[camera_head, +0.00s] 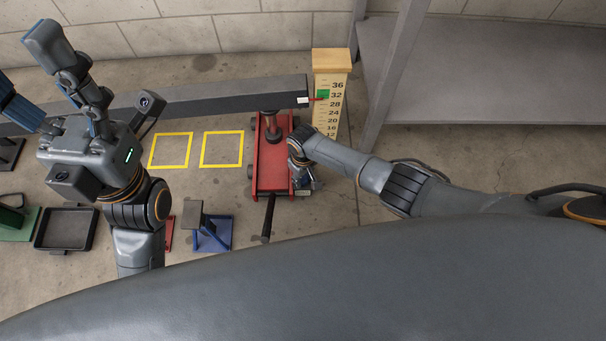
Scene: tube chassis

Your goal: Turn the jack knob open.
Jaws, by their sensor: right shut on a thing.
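The red floor jack (270,165) stands on the concrete floor near the middle of the head view. Its round lift post (271,125) reaches up by a grey beam, and its dark handle (268,218) points toward me. My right gripper (306,184) is at the near right corner of the jack, pointing down and shut on a small part there. The jack knob is hidden by the gripper and wrist, so its turn cannot be seen. My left gripper (30,75) is raised at the upper left, fingers spread and empty, away from the jack.
The long grey beam (215,98) runs over the jack to a wooden scale post (332,62) with a green band and red pointer. Two yellow floor squares (221,165) are empty. A black tray (66,245) and blue stand (213,235) are at left. A grey shelf (480,85) fills the right.

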